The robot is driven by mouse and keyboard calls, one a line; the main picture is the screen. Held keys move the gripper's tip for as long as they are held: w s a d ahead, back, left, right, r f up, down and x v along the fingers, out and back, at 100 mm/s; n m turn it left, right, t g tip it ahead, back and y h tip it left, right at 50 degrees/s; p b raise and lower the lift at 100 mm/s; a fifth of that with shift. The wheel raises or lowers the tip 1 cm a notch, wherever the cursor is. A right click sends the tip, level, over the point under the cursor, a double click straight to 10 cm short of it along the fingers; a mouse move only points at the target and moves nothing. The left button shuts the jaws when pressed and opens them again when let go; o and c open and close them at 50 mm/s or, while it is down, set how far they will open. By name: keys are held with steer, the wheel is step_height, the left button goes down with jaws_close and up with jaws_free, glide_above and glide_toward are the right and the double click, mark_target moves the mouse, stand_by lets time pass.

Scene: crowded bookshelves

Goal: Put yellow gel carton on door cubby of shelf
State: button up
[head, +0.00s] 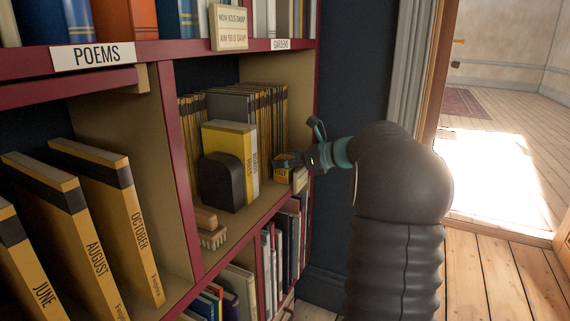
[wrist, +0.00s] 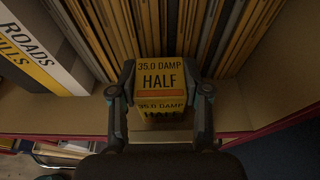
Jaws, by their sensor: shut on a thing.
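The yellow carton (wrist: 160,82) is between the two fingers of my gripper (wrist: 160,92) in the wrist view. Its face reads "35.0 DAMP HALF", with an orange stripe. In the head view the carton (head: 283,174) shows small and yellow at the right end of the cubby nearest the door, by the cubby's floor (head: 239,224). My gripper (head: 303,163) reaches in from the right and is shut on it. I cannot tell whether the carton's base touches the board.
A dark bookend (head: 223,183) and yellow-white books (head: 243,160) stand left of the carton. A row of thin yellow-edged volumes (wrist: 190,35) lines the back. A wooden brush (head: 211,233) lies at the front left. The cubby's right side wall (head: 299,90) is close by.

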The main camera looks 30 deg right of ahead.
stand_by(0.3)
steer(key=o, duration=1.2)
